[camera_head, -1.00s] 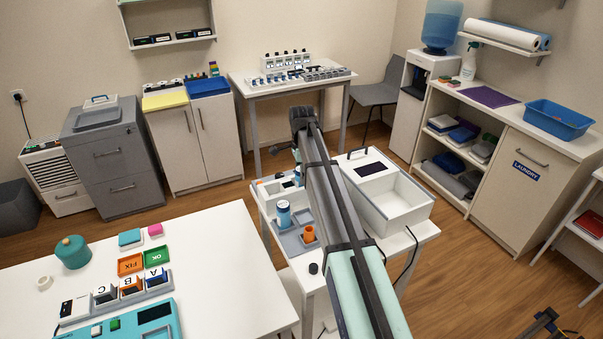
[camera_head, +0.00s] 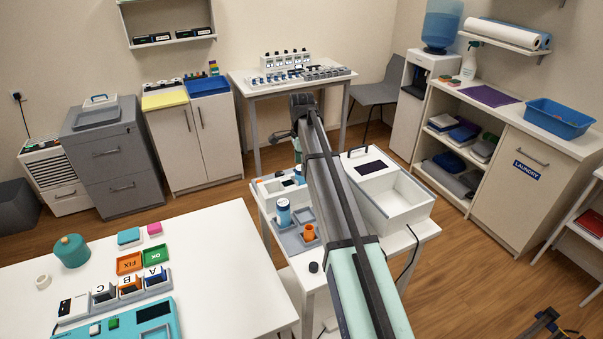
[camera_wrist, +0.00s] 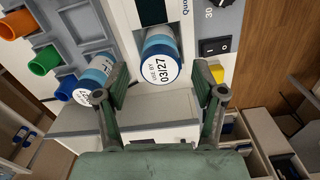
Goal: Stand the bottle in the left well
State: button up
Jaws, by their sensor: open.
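A bottle with a blue rim and a white "USE BY 03/27" label face (camera_wrist: 160,65) shows in the wrist view, at a grey and white unit. My gripper (camera_wrist: 160,90) is open, with one green finger on each side of this bottle's near end; I cannot tell whether they touch it. A second blue and white bottle (camera_wrist: 98,72) is just left of the left finger. In the head view, one blue-capped bottle (camera_head: 283,212) stands upright on a grey tray (camera_head: 288,240). My arm hides part of this table, and the wells cannot be made out clearly.
An orange cup (camera_head: 309,233) stands on the tray; the wrist view also shows a green cup (camera_wrist: 44,60) and a blue cup (camera_wrist: 72,88). A white open box (camera_head: 405,200) stands right of my arm.

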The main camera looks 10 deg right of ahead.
notch_tip(320, 180, up, 9)
jog(key=b, duration=0.1)
jog(key=shift+f+b, duration=0.15)
jog(key=shift+b, duration=0.15)
dwell(1.1)
